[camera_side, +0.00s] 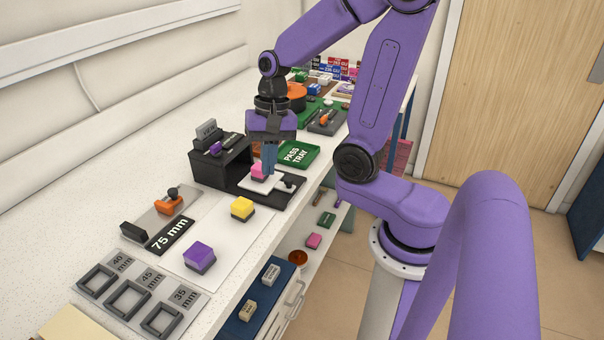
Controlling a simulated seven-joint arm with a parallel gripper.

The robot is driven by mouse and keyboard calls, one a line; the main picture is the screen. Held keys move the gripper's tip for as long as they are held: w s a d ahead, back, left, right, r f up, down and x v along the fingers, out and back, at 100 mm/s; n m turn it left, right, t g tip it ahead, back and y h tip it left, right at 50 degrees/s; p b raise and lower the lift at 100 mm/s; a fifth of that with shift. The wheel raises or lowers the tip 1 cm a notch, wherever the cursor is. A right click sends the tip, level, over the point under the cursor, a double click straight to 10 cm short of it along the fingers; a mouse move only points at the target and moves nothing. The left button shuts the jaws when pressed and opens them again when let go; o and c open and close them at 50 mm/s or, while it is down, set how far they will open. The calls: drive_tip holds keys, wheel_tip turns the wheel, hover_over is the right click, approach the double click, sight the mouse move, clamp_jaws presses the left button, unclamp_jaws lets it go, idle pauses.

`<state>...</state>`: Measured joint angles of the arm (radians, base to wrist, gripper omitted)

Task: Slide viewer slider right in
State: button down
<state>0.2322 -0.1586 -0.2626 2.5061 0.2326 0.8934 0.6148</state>
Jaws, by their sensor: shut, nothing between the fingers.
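The viewer is a black box (222,163) on the white bench, with a dark base running out to its right. The slider, a white plate (262,185) with a black knob (288,183), lies on that base, outside the box. A pink block (258,170) sits on the plate near the box opening. My gripper (269,173) points straight down with its blue fingers shut and empty. The fingertips are low over the plate, just right of the pink block and left of the knob; whether they touch either cannot be told.
A green pass tray (297,154) lies behind the slider. A yellow block (242,208) and a purple block (199,257) stand in front on a pale mat. An orange-knobbed gauge (169,203) and size frames (128,300) lie farther left. The bench's front edge is close to the slider.

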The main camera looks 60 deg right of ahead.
drive_tip(key=s+d+m+t+h, duration=0.15)
drive_tip(key=s+d+m, duration=0.35)
drive_tip(key=m, duration=0.8)
drive_tip(key=s+d+m+t+h, duration=0.1)
drive_tip(key=s+d+m+t, duration=0.35)
drive_tip(key=m, duration=0.85)
drive_tip(key=g, duration=0.2)
hover_over(294, 188)
drive_tip(key=s, duration=0.2)
drive_tip(key=shift+y, duration=0.25)
drive_tip(key=shift+s+f, duration=0.15)
drive_tip(key=shift+f, duration=4.45)
